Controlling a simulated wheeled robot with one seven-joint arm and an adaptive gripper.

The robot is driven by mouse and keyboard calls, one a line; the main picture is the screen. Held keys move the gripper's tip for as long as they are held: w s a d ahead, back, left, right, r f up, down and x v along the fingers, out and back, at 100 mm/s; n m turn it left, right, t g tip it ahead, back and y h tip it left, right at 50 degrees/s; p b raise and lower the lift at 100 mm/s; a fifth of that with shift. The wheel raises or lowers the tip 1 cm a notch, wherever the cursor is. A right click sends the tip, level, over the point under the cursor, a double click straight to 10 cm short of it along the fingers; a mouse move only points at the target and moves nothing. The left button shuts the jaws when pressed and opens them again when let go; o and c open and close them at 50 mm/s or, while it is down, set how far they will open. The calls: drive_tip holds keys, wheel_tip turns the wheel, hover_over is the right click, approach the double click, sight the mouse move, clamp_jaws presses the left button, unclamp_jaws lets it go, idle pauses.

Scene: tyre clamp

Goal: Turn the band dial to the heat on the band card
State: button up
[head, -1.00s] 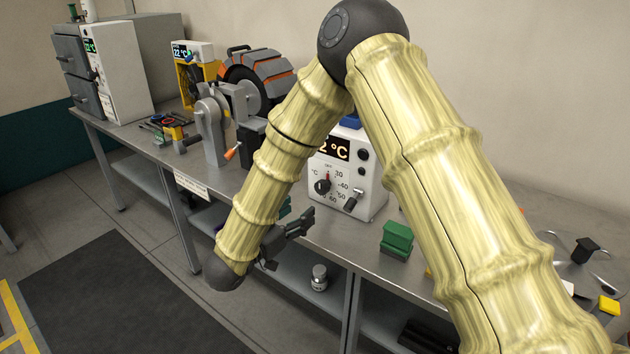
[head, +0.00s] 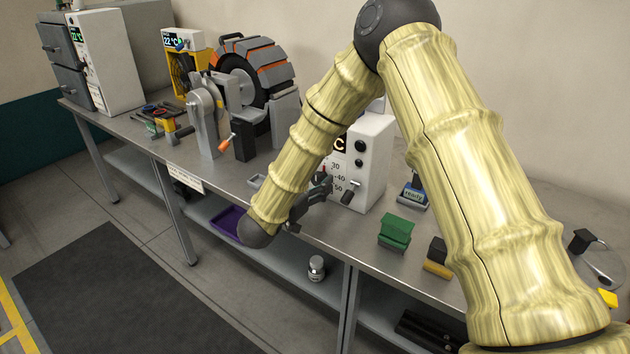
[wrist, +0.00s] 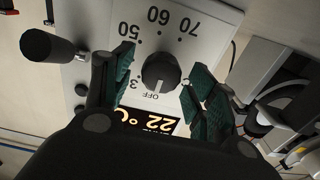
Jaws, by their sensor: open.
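The white control box (head: 366,165) on the bench carries a black round dial. In the wrist view the dial (wrist: 160,72) stands between my open fingers, with its white mark toward OFF. The scale shows 50, 60 and 70, upside down. The box's display (wrist: 148,122) reads 22 °C. My gripper (wrist: 160,82) is open around the dial, and I see no clear contact. In the head view my gripper (head: 312,190) is at the box's front and partly hides the dial. I cannot make out a band card.
A dark-handled lever (wrist: 55,47) sticks out beside the dial; it also shows in the head view (head: 350,192). The tyre clamp (head: 250,80) stands to the left.

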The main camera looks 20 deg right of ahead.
drive_tip(key=shift+w+d, duration=0.1)
drive_tip(key=c, duration=1)
drive_tip(key=shift+m, duration=0.3)
drive_tip(key=m+b, duration=0.2)
drive_tip(key=m, duration=0.1)
drive_tip(key=shift+f+m, duration=0.1)
drive_tip(key=shift+m, duration=0.2)
drive_tip(key=m+b, duration=0.2)
drive_tip(key=m, duration=0.1)
drive_tip(key=shift+d+f+m+b, duration=0.1)
drive_tip(key=shift+m+b, duration=0.3)
drive_tip(key=m+b, duration=0.4)
drive_tip(key=m, duration=0.1)
drive_tip(key=shift+m+b, duration=1.1)
drive_tip(key=shift+m, duration=0.2)
